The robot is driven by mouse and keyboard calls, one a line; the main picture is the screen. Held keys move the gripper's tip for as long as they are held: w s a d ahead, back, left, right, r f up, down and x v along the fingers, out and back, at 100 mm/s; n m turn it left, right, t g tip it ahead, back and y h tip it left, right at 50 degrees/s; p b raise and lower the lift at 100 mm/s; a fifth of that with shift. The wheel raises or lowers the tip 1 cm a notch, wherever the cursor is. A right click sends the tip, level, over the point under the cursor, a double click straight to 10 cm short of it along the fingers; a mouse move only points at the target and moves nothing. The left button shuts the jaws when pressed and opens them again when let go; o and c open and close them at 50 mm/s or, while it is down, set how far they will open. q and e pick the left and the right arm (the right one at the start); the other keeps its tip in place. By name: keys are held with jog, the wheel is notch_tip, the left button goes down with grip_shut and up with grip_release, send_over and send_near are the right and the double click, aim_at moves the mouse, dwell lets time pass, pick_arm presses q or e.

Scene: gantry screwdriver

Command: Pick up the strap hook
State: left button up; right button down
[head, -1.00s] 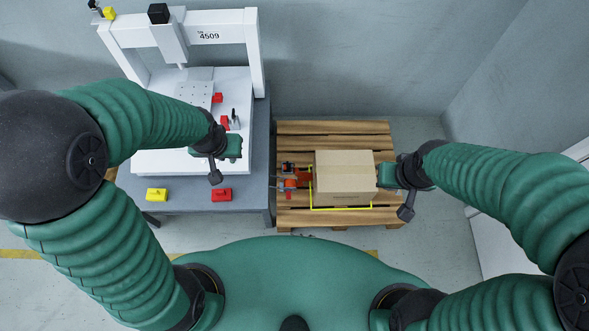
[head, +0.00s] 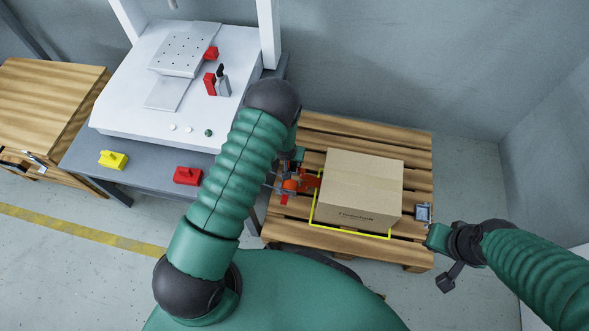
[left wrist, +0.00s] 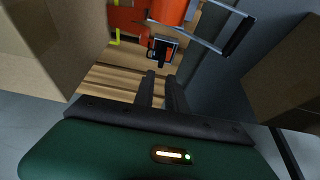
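A small dark, square-framed piece, which looks like the strap hook (left wrist: 163,48), lies over the pallet slats in the left wrist view, just beyond my left fingertips and apart from them. My left gripper (left wrist: 161,78) is empty, its two dark fingers parallel with a gap between them. In the head view it is mostly hidden by my left arm, beside the orange-red device (head: 292,185) left of the box. My right gripper (head: 431,230) is by the pallet's right edge; its fingers are unclear. A small grey square piece (head: 424,212) sits just beyond it.
A cardboard box (head: 362,182) stands on the wooden pallet (head: 345,125), with a yellow line (head: 350,231) along its base. A grey table with a white machine (head: 140,75) stands at left, bearing yellow (head: 113,160) and red (head: 187,176) blocks. Floor is clear at front left.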

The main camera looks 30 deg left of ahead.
pick_arm(q)
jog(key=b+x, duration=0.2)
jog(key=x, duration=0.4)
jog(key=shift+w+f+b, duration=0.1)
jog(key=shift+f+b, duration=0.3)
jog(key=b+x, duration=0.4)
jog(key=x, duration=0.1)
jog(key=shift+s+f, duration=0.2)
jog(key=shift+s, duration=0.15)
jog(key=shift+w+a, duration=0.1)
jog(key=shift+r, duration=0.2)
jog(key=shift+c, duration=0.2)
grip_shut()
